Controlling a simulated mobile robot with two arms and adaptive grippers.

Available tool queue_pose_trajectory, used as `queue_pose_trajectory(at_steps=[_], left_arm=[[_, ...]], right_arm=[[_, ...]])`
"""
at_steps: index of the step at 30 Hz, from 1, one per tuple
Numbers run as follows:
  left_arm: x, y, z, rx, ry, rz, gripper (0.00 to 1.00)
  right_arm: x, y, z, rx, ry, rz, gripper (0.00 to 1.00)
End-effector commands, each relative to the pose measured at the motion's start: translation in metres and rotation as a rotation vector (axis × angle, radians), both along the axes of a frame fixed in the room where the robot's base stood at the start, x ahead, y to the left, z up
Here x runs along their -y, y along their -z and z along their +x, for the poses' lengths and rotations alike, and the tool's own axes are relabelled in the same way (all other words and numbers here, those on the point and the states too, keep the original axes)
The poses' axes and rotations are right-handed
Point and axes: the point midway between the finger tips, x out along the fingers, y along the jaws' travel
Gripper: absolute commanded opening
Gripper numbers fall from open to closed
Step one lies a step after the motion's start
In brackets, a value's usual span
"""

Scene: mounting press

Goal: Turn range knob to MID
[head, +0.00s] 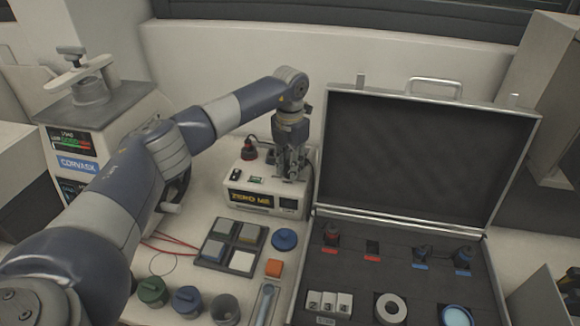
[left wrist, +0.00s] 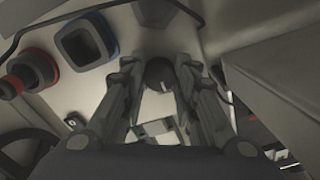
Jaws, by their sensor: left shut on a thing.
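The white meter box (head: 228,205) with a "ZERO ME" display stands at the back middle of the table. My left gripper (head: 291,172) points down onto the right part of its top. In the left wrist view, a dark round knob (left wrist: 158,73) sits between the fingertips of my left gripper (left wrist: 160,72), which are shut on it. In the head view the fingers cover the knob. Its pointer and the range marks around it cannot be read. My right gripper is not in view.
A red-and-black terminal (head: 249,150) with a cable stands on the box's top, left of my gripper. An open case (head: 420,215) stands close on the right. A tray of square samples (head: 208,247) and a blue disc (head: 285,239) lie in front. A press (head: 88,92) stands left.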

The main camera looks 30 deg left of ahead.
Motion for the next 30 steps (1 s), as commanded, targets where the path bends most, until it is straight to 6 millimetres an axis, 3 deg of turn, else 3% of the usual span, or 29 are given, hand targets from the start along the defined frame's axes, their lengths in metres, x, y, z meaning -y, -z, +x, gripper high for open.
queue_pose_trajectory(at_steps=[15,16,18,30], left_arm=[[-0.0006,-0.0024,0.0011,0.005,0.019,0.0,0.04],[-0.0006,-0.0024,0.0011,0.005,0.019,0.0,0.3],[-0.0006,-0.0023,0.0011,0.005,0.018,0.0,0.46],[-0.0002,-0.0039,0.0006,0.002,0.019,0.0,0.48]], right_arm=[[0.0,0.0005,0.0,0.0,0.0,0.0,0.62],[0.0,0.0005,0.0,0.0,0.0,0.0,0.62],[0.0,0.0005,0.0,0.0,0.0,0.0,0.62],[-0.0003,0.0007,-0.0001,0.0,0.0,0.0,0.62]])
